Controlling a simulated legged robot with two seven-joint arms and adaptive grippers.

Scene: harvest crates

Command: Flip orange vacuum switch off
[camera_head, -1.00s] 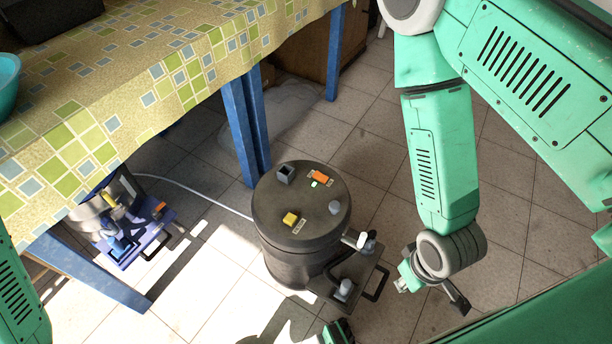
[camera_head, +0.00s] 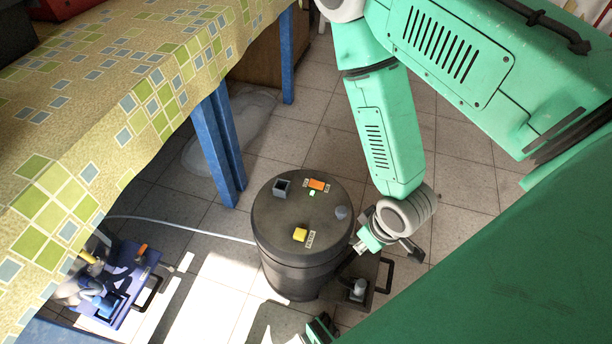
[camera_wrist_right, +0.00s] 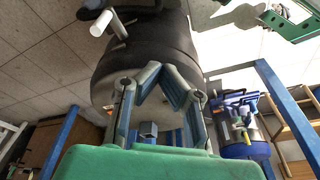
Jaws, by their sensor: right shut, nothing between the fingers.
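The dark round vacuum (camera_head: 262,245) stands upright on the tiled floor in the head view. On its lid are an orange switch (camera_head: 317,185), a small green piece beside it and a yellow block (camera_head: 300,234). Which way the orange switch is set is too small to tell. My right gripper (camera_head: 364,246) is at the vacuum's right side, below lid level and apart from the orange switch. The right wrist view shows its fingers (camera_wrist_right: 155,76) shut and empty in front of the vacuum's dark body (camera_wrist_right: 150,50).
A table with a patterned cloth (camera_head: 120,80) and blue legs (camera_head: 216,150) stands to the left. A blue and grey machine (camera_head: 105,285) sits below it. A white hose (camera_head: 180,228) runs to the vacuum. Open floor lies behind the vacuum.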

